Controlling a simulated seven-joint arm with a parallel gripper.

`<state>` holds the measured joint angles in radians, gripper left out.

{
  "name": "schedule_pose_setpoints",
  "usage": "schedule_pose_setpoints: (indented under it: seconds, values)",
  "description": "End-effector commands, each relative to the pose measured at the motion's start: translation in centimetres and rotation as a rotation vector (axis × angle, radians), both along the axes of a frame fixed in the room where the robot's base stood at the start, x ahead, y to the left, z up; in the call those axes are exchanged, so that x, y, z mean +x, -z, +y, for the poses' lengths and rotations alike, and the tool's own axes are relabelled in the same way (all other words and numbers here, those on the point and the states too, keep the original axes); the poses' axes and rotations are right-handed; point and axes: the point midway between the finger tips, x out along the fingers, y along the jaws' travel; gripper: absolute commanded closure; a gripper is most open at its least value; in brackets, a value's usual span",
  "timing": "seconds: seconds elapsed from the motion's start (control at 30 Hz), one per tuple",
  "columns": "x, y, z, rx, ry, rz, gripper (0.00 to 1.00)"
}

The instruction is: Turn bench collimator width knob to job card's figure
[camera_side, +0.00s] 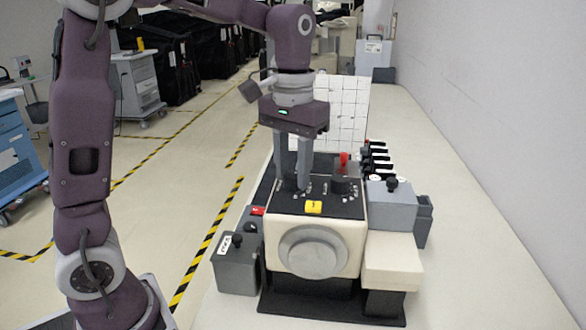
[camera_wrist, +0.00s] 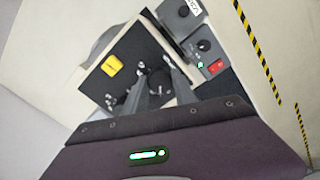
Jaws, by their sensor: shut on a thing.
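The bench collimator (camera_side: 285,235) is a cream box with a black top panel and a round grey disc on its front. My gripper (camera_side: 297,186) points down at the left of that panel, its fingers shut on a dark knob (camera_wrist: 160,82), which shows between the fingertips in the wrist view. A second dark knob (camera_side: 344,186) stands further right on the panel. Small white marks surround the knobs, too small to read. A yellow tag (camera_side: 313,207) sits at the panel's front edge; its print is unreadable. I cannot make out a job card with a legible figure.
A grey box with a dark knob (camera_side: 237,262) stands left of the collimator, another (camera_side: 391,204) right. A white gridded board (camera_side: 345,110) stands behind. The bench is clear at right.

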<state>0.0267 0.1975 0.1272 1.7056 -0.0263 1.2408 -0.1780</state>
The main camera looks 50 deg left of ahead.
Motion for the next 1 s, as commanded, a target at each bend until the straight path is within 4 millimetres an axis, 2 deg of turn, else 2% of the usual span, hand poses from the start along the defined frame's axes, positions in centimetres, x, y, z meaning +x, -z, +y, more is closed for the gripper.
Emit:
schedule_pose_setpoints:
  seconds: [0.23,0.27,0.37,0.7,1.0]
  values:
    - [0.1,-0.1,0.0,0.0,0.0,-0.004,1.0]
    - [0.1,-0.1,0.0,0.0,0.001,-0.004,0.66]
    - [0.1,-0.1,0.0,0.0,0.001,-0.003,0.46]
    - [0.1,-0.4,0.0,0.0,0.001,-0.004,0.46]
    - [0.1,-6.1,0.0,0.001,0.001,-0.006,0.46]
